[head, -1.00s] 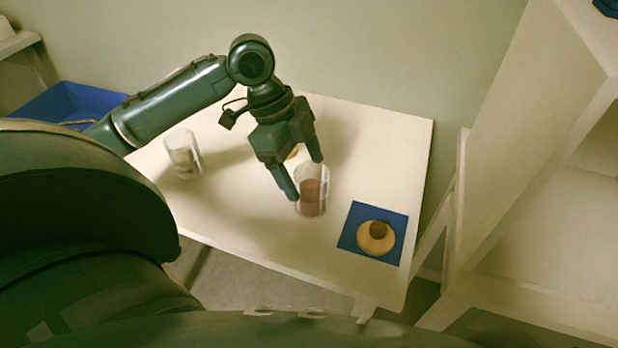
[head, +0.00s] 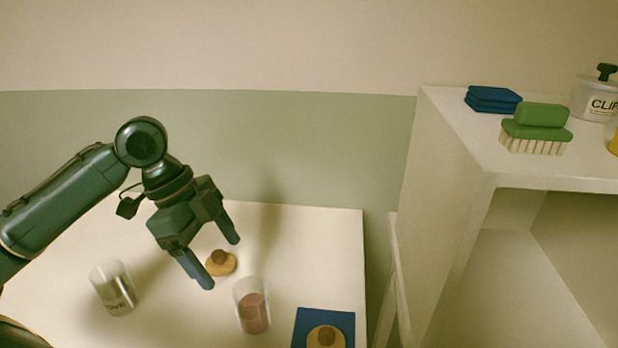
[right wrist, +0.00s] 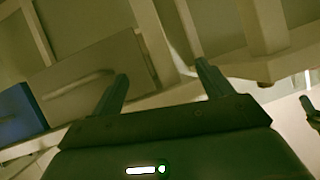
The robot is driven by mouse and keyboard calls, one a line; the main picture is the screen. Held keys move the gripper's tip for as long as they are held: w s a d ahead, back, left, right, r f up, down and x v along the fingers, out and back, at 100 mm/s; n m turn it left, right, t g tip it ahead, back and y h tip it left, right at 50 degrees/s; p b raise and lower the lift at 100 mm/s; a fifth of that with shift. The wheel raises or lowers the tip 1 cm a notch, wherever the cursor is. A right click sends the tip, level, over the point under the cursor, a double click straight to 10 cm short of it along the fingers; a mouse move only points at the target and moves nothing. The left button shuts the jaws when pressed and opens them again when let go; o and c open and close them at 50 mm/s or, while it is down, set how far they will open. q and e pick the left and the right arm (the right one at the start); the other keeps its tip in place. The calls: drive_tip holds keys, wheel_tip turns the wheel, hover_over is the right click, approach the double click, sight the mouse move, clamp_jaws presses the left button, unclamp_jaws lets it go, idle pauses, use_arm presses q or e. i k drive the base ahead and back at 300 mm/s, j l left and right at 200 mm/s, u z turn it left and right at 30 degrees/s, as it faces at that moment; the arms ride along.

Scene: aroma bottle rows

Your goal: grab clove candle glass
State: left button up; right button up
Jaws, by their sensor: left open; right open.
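A clear glass with dark lettering ending in "OVE" (head: 113,288) stands upright at the left of the white table in the head view. I take it for the clove candle glass. It is empty-looking toward the top, with a paler lower part. My left gripper (head: 221,262) is open and empty, pointing down to the right of that glass and apart from it. A second glass with reddish-brown content (head: 252,308) stands right of and below the left fingertips. My right gripper (right wrist: 160,78) is open, with nothing between its fingers in the right wrist view.
A round wooden lid with a brown knob (head: 220,262) lies near the left fingers. A similar lid (head: 326,338) lies on a blue mat (head: 340,318).

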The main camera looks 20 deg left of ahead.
sight(116, 288)
drive_tip(key=k, duration=1)
